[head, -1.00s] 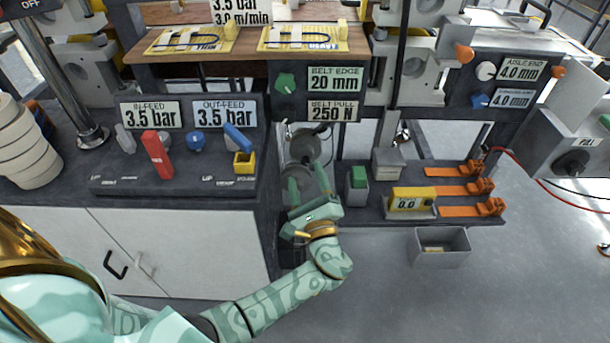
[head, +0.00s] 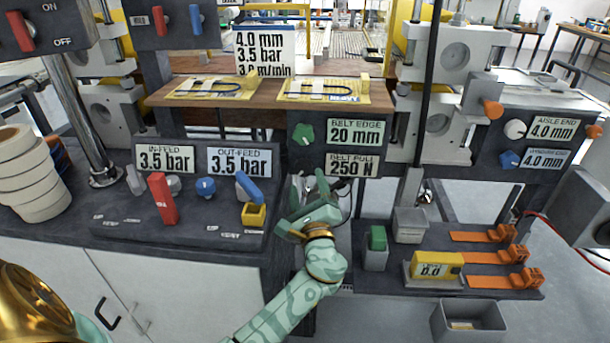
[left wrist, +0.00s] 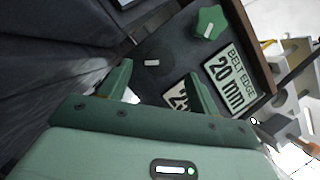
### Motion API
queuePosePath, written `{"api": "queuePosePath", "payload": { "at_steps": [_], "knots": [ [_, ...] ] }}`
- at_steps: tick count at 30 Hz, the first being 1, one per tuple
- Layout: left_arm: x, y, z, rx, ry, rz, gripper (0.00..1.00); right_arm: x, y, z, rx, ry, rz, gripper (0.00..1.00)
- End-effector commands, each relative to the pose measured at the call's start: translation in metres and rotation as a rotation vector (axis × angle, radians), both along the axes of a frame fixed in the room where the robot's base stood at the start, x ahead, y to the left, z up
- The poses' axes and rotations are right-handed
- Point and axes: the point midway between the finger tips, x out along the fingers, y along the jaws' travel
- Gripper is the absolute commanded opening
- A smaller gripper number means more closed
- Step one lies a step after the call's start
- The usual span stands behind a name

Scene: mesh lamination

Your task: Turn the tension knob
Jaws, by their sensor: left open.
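The black panel under the wooden shelf carries a green star knob (head: 303,133) beside the BELT EDGE 20 mm sign (head: 354,133). Below that is the BELT PULL 250 N sign (head: 352,165). In the left wrist view, a dark round knob (left wrist: 152,63) with a white mark sits beside the partly hidden lower sign (left wrist: 177,97); the green star knob (left wrist: 209,23) is at upper right. My left gripper (head: 309,184) is open and empty, just below the panel. The dark knob lies beyond its fingertips (left wrist: 160,84), apparently untouched. My right gripper is not in view.
Left is a console with a red lever (head: 162,198), a blue knob (head: 205,187) and a yellow block (head: 254,215). Right is a low shelf with a green-topped block (head: 376,240), a yellow gauge (head: 437,265) and orange clamps (head: 497,281). A grey bin (head: 468,325) stands below.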

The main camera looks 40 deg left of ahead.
Motion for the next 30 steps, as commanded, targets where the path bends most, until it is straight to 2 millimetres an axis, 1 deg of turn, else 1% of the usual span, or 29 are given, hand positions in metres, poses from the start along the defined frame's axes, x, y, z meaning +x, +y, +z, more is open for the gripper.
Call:
{"api": "queuePosePath", "payload": {
  "at_steps": [1, 3, 7, 11, 18, 20, 21, 23, 27, 30],
  "knots": [
    [0.007, 0.007, 0.002, 0.000, -0.001, 0.001, 0.62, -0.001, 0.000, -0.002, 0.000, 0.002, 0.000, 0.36],
    [0.015, 0.016, 0.005, 0.000, 0.000, 0.002, 0.62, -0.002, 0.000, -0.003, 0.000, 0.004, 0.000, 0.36],
    [0.024, 0.025, 0.009, 0.000, 0.001, -0.001, 0.62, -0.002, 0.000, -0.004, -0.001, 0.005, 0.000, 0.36],
    [0.028, 0.030, 0.012, -0.002, 0.000, 0.000, 0.62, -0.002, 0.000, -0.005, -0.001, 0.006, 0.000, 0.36],
    [0.028, 0.030, 0.012, -0.002, 0.000, 0.000, 0.62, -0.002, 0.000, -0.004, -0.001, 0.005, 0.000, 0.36],
    [0.028, 0.030, 0.012, -0.002, 0.000, 0.000, 0.45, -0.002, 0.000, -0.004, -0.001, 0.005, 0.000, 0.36],
    [0.028, 0.030, 0.012, -0.002, 0.000, 0.000, 0.34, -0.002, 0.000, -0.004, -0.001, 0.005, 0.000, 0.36],
    [0.028, 0.030, 0.012, -0.001, 0.001, 0.000, 0.17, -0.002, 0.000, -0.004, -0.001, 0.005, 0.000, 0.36],
    [0.028, 0.030, 0.012, 0.014, 0.010, 0.000, 0.17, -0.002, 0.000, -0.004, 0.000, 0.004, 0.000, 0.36],
    [0.027, 0.031, 0.012, 0.102, 0.062, 0.000, 0.17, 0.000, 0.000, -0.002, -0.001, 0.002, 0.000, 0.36]
  ]
}}
